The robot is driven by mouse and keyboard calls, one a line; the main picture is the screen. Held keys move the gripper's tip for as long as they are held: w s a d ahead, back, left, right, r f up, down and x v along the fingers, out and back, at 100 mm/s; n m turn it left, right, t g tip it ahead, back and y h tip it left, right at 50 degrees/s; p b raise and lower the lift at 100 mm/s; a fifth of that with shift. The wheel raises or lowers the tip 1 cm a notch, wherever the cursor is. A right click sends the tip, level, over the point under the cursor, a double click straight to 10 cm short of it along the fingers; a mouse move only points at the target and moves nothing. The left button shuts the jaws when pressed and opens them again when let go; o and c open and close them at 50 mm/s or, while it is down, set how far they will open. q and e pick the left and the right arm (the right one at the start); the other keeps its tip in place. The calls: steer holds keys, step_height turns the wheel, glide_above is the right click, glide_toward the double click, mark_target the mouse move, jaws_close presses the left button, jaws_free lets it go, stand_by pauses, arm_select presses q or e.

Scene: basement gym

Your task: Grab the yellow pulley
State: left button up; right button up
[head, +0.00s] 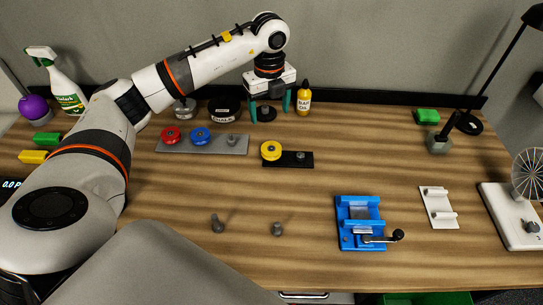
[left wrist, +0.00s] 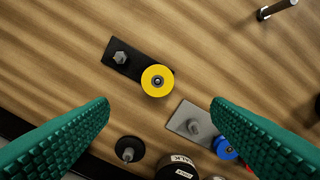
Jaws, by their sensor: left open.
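The yellow pulley (head: 271,150) sits at the left end of a black plate (head: 289,160), with a grey bolt at the plate's other end. My left gripper (head: 269,106) is open, fingers pointing down, above the back of the table behind the pulley. In the left wrist view the yellow pulley (left wrist: 148,87) lies between and slightly beyond the two green fingertips (left wrist: 160,102), apart from both. Nothing is held. My right gripper is not in view.
A grey plate (head: 228,150) with red (head: 170,136) and blue (head: 201,137) pulleys is left of the yellow one. A chalk tub (head: 224,110), a black disc and a yellow bottle (head: 304,100) stand behind. A blue vise (head: 361,225) is front right. The table's middle is mostly clear.

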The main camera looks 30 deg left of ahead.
arm_select(q)
steer(key=f, duration=0.2)
steer(key=p, duration=0.1)
glide_above(271, 147)
steer(key=f, duration=0.6)
steer(key=shift+s+f, duration=0.2)
step_height(271, 147, down, 4)
steer(key=shift+w+f+p, duration=0.1)
steer(key=shift+p, duration=0.95)
steer(key=shift+f, duration=0.55)
steer(key=c, duration=1.1)
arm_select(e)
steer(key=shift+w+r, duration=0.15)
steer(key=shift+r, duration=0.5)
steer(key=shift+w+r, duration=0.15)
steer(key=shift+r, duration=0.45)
